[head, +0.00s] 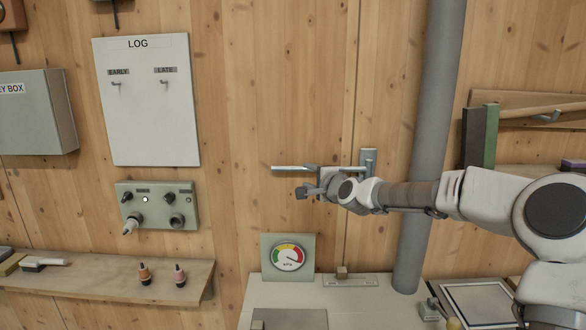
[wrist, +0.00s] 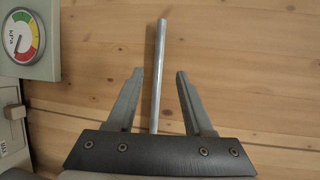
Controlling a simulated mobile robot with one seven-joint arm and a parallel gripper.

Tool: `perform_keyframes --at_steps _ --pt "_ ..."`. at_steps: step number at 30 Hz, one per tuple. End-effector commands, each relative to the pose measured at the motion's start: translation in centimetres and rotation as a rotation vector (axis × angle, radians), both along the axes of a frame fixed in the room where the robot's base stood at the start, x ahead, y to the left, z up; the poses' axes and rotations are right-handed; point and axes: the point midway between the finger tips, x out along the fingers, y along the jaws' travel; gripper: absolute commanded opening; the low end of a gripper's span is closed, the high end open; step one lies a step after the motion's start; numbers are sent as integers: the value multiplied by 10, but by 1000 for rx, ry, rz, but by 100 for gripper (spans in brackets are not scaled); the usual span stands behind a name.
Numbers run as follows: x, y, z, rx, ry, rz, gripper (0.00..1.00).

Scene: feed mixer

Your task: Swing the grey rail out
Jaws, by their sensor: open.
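The grey rail (head: 290,168) is a thin bar that runs leftward from a grey wall bracket (head: 368,160), lying roughly along the wooden wall. My gripper (head: 304,191) is at the rail, in front of its middle part, and hides some of it. In the wrist view my gripper (wrist: 160,73) is open, and the rail (wrist: 160,50) passes between the two fingers with a visible gap on each side. The rail's free end sticks out beyond the fingertips. The rail's lower stretch is hidden behind the dark gripper body.
A grey vertical pipe (head: 430,130) stands right of the bracket, behind my arm. A gauge (head: 288,257) stands below on a pale bench (head: 262,302). A knob panel (head: 157,205) and log board (head: 148,120) hang left. The wall around the rail's free end is clear.

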Motion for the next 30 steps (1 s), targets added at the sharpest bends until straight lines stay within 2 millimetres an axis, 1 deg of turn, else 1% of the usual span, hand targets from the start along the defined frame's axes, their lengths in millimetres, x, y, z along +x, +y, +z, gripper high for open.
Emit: perform_keyframes --at_steps 1,12,18,24,30 --pt "7 5 0 1 1 3 52" --pt "61 28 -11 2 2 2 52" --pt "86 38 -16 -1 1 1 52" --pt "102 44 -20 1 1 1 52" --pt "107 46 -22 -1 1 0 52"
